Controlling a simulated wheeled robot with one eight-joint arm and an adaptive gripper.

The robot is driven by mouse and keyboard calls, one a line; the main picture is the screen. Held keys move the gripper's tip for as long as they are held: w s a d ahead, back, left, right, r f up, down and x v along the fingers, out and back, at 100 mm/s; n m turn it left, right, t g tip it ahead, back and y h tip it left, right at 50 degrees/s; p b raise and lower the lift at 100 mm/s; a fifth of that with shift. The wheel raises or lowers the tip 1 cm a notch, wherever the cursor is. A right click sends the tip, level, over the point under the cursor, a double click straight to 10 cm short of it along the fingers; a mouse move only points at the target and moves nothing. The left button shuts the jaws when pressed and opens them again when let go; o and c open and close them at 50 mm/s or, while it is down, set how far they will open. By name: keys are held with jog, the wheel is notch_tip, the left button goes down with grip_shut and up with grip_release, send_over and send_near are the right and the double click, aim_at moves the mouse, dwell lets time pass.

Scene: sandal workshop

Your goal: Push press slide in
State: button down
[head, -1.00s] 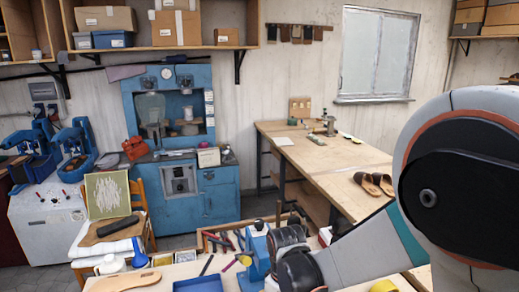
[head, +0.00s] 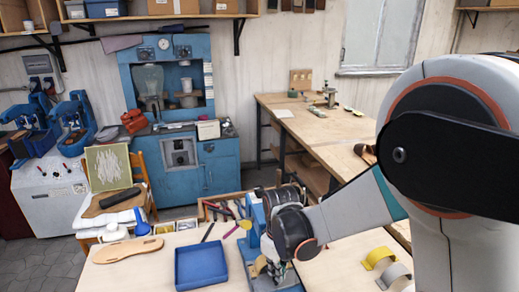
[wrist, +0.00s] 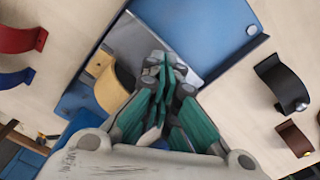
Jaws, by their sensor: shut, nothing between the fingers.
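The small blue press (head: 255,228) stands on the near table, partly hidden behind my arm. In the wrist view its blue base (wrist: 75,103) and a grey metal plate (wrist: 140,38), which looks like the slide, lie under my gripper. A curved tan-yellow strap piece (wrist: 113,88) sits on the press just left of the fingers. My gripper (wrist: 163,70) is shut and empty, with its tips over the grey plate. I cannot tell whether they touch it. In the head view my gripper (head: 278,268) is low in front of the press.
A blue tray (head: 201,267) and a tan sole (head: 128,249) lie left of the press. Yellow (head: 379,257) and grey (head: 394,275) strap pieces lie to the right. Red (wrist: 22,40), black (wrist: 281,82) and brown (wrist: 295,138) pieces show in the wrist view.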

jog(key=shift+w+a, duration=0.25)
jog(key=shift+w, duration=0.5)
jog(key=shift+r, duration=0.1)
